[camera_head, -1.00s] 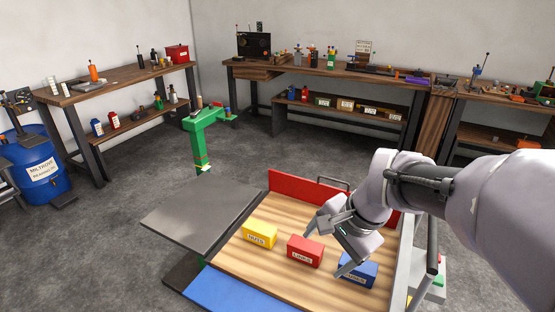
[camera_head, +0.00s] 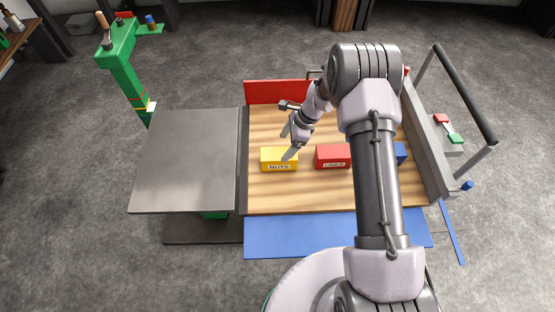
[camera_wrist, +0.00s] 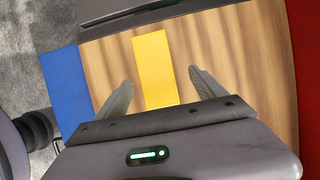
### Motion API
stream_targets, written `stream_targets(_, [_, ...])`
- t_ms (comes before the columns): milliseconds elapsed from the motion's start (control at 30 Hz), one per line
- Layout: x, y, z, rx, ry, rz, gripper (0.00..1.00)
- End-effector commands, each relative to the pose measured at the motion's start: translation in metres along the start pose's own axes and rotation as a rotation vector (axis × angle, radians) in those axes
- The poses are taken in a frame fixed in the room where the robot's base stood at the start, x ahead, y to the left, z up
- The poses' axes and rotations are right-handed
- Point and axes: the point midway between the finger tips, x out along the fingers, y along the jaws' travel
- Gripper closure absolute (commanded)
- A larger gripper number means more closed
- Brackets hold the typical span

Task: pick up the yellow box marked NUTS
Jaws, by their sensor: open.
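The yellow box marked NUTS (camera_head: 279,160) stands on the left part of the wooden bed, its label facing the near side. My gripper (camera_head: 287,144) is over it in the head view, with one finger crossing in front of the box's top right. In the wrist view the yellow box (camera_wrist: 155,68) lies between the two spread fingers of my gripper (camera_wrist: 160,85), with a gap on each side. The gripper is open and empty.
A red box (camera_head: 333,156) stands to the right of the yellow one. A blue box (camera_head: 400,153) is partly hidden behind my arm. A red board (camera_head: 277,92) edges the bed's far side. A dark plate (camera_head: 188,160) adjoins the bed's left.

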Motion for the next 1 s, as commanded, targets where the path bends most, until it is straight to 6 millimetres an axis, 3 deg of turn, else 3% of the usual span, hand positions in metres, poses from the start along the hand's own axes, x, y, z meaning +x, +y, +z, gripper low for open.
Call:
stream_targets(33, [0.017, 0.000, -0.002, -0.001, 0.000, 0.001, 0.20])
stream_targets(100, [0.030, 0.000, -0.001, -0.001, 0.000, 0.001, 0.20])
stream_targets(333, [0.051, 0.003, -0.001, -0.001, 0.000, 0.001, 0.20])
stream_targets(533, [0.090, 0.008, -0.002, -0.003, 0.000, 0.000, 0.20])
stream_targets(1000, [0.091, 0.008, -0.001, -0.002, 0.000, -0.001, 0.20])
